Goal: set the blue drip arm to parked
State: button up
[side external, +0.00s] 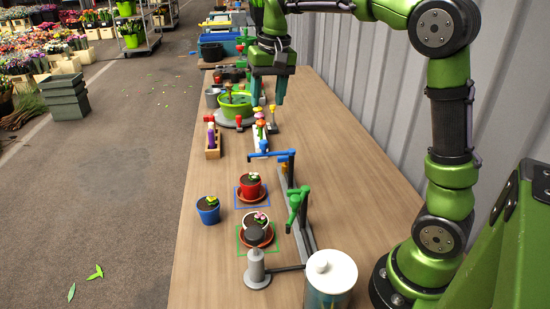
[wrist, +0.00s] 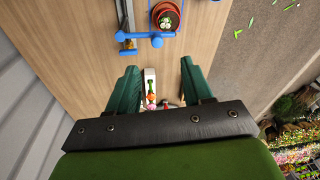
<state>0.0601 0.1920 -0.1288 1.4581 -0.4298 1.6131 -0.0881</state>
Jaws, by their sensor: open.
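The blue drip arm (side external: 270,154) sits on a post of the grey rail (side external: 285,176) and reaches out leftward. In the wrist view the blue drip arm (wrist: 138,37) lies crosswise, its outer end beside the red pot (wrist: 168,12). The red pot (side external: 251,183) stands on a saucer inside a blue square outline. My gripper (side external: 269,98) is open, pointing down over the far part of the table, beyond the blue arm and apart from it. In the wrist view my gripper (wrist: 159,68) has nothing between its fingers.
The green drip arm (side external: 297,200) stands nearer on the rail, beside a white pot (side external: 260,217) in a green outline. A blue pot (side external: 208,210), a wooden block rack (side external: 213,146), a green basin (side external: 236,106) and a white canister (side external: 331,275) are around. The right table side is clear.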

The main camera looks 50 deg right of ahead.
aim_at(263, 141)
jog(key=shift+w+d+r+m+g, duration=0.55)
jog(key=shift+w+r+m+g, duration=0.45)
jog(key=shift+r, duration=0.9)
jog(key=f, duration=1.6)
jog(key=shift+w+f, duration=0.2)
jog(key=shift+c, duration=0.4)
grip_shut()
